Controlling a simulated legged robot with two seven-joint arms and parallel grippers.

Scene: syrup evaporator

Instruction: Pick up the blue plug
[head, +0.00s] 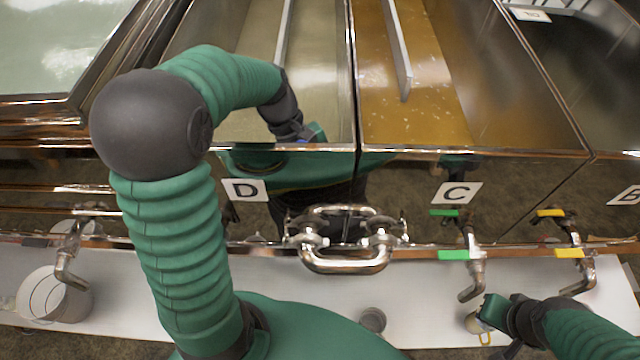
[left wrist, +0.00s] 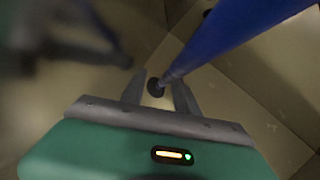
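The blue plug (left wrist: 225,40) is a long blue rod in the left wrist view. It runs from the upper right down to a dark round spot (left wrist: 155,87) between my left fingertips. My left gripper (left wrist: 161,90) has its two grey fingers spread on either side of that lower end, with a visible gap. In the head view my left arm reaches over the pan marked D, and its gripper (head: 315,132) is mostly hidden at the pan's front wall.
Metal walls surround the pan marked D (head: 245,189). The pan marked C (head: 430,110) holds amber liquid. Taps with green (head: 453,254) and yellow (head: 569,253) handles and a double-handled fitting (head: 346,256) line the front. A white bucket (head: 55,295) stands lower left.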

